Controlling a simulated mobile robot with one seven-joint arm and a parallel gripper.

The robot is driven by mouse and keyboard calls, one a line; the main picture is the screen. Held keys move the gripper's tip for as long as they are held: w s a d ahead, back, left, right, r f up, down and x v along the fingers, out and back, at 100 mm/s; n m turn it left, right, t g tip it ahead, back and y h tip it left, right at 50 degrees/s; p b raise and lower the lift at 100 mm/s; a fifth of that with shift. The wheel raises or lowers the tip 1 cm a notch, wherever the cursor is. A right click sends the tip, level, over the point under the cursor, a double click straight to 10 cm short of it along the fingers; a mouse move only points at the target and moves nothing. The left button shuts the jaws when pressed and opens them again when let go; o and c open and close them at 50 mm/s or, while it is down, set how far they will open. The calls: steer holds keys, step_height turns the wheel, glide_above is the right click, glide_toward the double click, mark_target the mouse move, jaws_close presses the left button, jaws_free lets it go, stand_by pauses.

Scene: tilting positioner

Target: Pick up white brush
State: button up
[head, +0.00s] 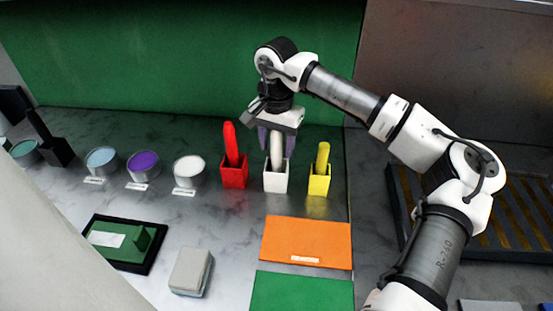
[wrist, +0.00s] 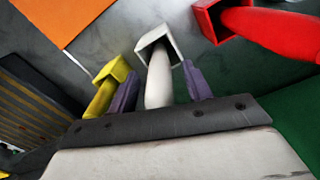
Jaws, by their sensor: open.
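The white brush (head: 277,149) stands upright in a white square holder (head: 276,182), between the red and yellow ones. My gripper (head: 275,142) points down over it, with its purple fingers around the upper handle. In the wrist view the white brush (wrist: 159,80) lies between the two fingers of my gripper (wrist: 160,90), with a gap visible on each side. The jaws are open. The white holder (wrist: 160,42) also shows there. The brush's lower end is hidden inside the holder.
A red brush (head: 230,140) in a red holder (head: 234,174) stands close on the left. A yellow brush (head: 323,157) in a yellow holder (head: 319,184) stands close on the right. Paint cups, including a white one (head: 188,171), line the left. An orange panel (head: 306,241) lies in front.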

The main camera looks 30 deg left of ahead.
steer(key=shift+c, duration=0.4)
steer(key=c, duration=1)
steer(key=shift+r, duration=0.15)
